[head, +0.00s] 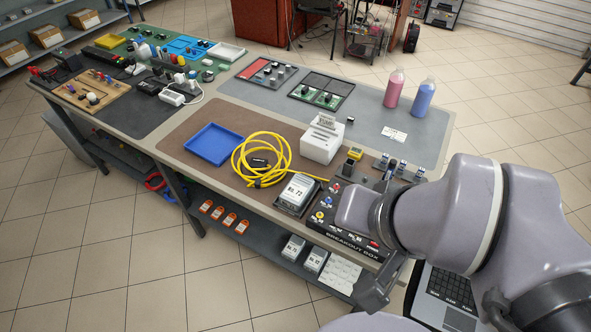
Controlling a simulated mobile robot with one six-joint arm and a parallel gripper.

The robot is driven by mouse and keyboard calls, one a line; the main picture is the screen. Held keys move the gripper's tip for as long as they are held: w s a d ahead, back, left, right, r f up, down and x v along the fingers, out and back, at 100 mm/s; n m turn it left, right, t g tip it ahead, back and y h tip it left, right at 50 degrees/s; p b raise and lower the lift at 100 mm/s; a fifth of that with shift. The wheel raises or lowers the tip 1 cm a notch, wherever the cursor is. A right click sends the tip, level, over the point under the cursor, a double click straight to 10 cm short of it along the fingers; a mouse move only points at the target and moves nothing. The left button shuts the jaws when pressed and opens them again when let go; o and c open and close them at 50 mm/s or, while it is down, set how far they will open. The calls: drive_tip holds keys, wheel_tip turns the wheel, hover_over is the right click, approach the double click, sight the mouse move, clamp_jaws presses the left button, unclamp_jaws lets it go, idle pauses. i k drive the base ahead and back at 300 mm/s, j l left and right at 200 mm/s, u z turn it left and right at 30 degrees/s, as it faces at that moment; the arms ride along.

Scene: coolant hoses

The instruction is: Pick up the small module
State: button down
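Which thing is the small module is not clear from this view. A grey box-shaped module with a white label (296,192) sits in a dark holder on the brown mat, near the table's front edge. Two similar labelled modules, one at the left (292,248) and one at the right (316,260), stand on the lower shelf. A small black piece (259,162) lies inside the yellow cable loop. My arm comes in from the right, and its dark end part, my gripper (371,292), hangs by the table's front right edge. Its fingers cannot be made out clearly, and nothing is seen held.
A black breakout box (345,238) is right of the labelled module, partly behind my arm. A coiled yellow cable (262,182), blue tray (213,144) and white printer (322,141) stand nearby. Pink (394,88) and blue (422,98) bottles stand behind. A laptop (446,295) is front right.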

sight(297, 191)
drive_tip(key=i+j, duration=0.2)
drive_tip(key=j, duration=0.15)
drive_tip(key=i+j, duration=0.4)
drive_tip(key=j, duration=0.25)
